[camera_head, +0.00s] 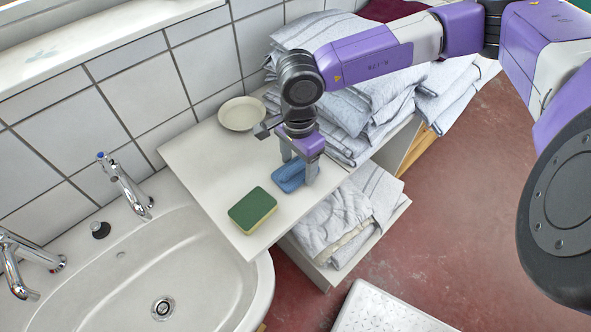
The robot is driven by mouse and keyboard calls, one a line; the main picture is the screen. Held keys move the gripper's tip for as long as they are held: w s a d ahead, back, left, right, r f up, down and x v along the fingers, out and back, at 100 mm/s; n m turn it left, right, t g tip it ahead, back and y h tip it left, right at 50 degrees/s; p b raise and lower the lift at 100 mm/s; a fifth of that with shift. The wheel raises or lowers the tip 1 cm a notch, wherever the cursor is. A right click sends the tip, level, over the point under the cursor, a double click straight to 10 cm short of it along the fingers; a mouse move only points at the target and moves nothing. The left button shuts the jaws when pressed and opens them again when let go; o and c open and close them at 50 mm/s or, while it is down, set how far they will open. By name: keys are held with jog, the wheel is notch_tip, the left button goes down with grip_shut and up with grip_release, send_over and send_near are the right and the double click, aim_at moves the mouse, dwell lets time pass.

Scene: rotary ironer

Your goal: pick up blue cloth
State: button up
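The blue cloth (289,177) is a small folded piece on the white shelf top (215,170), near its right edge. My gripper (298,176) points down over the cloth from above. Its two fingers are apart, one on the left side of the cloth and one on the right. The cloth lies between or just beside the fingertips and seems to rest on the shelf. I cannot tell whether the fingers touch it.
A green and yellow sponge (252,210) lies in front of the cloth. A cream bowl (242,114) stands behind. Piled striped towels (345,105) are close behind my gripper. A white sink (140,265) with taps is at left. More towels (340,215) lie on the lower shelf.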

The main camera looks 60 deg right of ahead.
aim_at(298, 164)
jog(key=c, duration=0.8)
jog(key=shift+c, duration=0.2)
jog(key=shift+r, duration=0.1)
notch_tip(298, 164, up, 20)
jog(key=b, duration=0.2)
